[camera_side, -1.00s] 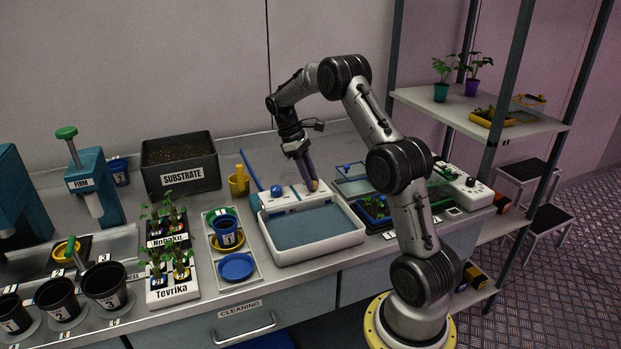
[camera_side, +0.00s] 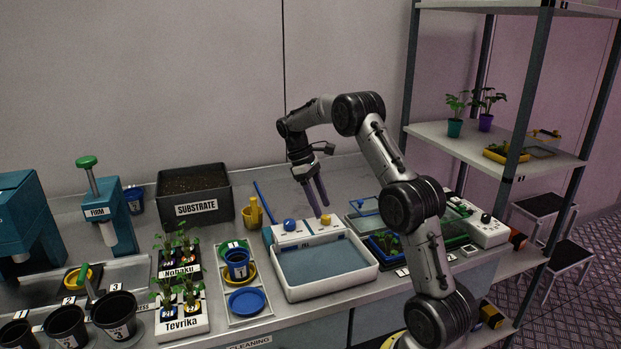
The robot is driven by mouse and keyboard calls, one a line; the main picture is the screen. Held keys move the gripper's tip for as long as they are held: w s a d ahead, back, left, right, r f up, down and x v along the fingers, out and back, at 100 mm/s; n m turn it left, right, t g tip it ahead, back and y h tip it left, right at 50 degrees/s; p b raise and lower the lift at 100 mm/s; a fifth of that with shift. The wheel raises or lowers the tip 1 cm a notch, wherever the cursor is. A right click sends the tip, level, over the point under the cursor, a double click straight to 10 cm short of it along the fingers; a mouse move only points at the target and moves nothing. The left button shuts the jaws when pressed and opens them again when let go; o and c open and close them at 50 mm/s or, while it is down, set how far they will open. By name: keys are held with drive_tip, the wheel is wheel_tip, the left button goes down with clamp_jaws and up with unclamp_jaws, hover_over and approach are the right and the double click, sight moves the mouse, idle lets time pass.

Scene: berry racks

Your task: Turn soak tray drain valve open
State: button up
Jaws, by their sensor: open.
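The white soak tray (camera_side: 287,291) stands on the bench, with grey-blue liquid or lining inside. Its rear panel (camera_side: 308,231) carries a blue knob (camera_side: 289,225) on the left and a yellow knob (camera_side: 326,219) on the right. Which one is the drain valve, and how far either is turned, I cannot tell. My gripper (camera_side: 322,210) points down with its two dark fingers apart and empty. The fingertips are just above the yellow knob and seem clear of it.
A yellow cup (camera_side: 253,214) and a blue stick (camera_side: 264,202) stand behind the tray. A pot rack (camera_side: 225,279) is at its left. A blue tray with plants (camera_side: 385,244) and a lidded green tray sit close on the right. The space above is free.

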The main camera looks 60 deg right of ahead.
drive_tip(key=v, duration=1)
drive_tip(key=shift+w+r, duration=0.2)
drive_tip(key=shift+r, duration=0.15)
drive_tip(key=shift+a, duration=0.1)
drive_tip(key=s+a+r+n+t+h, duration=0.15)
drive_tip(key=s+a+r, duration=0.25)
drive_tip(key=a+r, duration=0.45)
drive_tip(key=s+a+r+n+t+h, duration=0.1)
drive_tip(key=s+a+r+t, duration=0.2)
drive_tip(key=a+r, duration=0.55)
drive_tip(key=s+a+f+t+y, duration=0.1)
drive_tip(key=s+a+f+t, duration=0.15)
drive_tip(key=s+a, duration=0.3)
drive_tip(key=s+a+f+t, duration=0.1)
drive_tip(key=s+a+f, duration=0.3)
drive_tip(key=s+a, duration=0.15)
drive_tip(key=s+a+f+m+t+y, duration=0.1)
drive_tip(key=s+f, duration=0.3)
drive_tip(key=f, duration=0.6)
drive_tip(key=shift+a+m+t, duration=0.5)
drive_tip(key=shift+a+m, duration=0.2)
drive_tip(key=shift+m, duration=0.15)
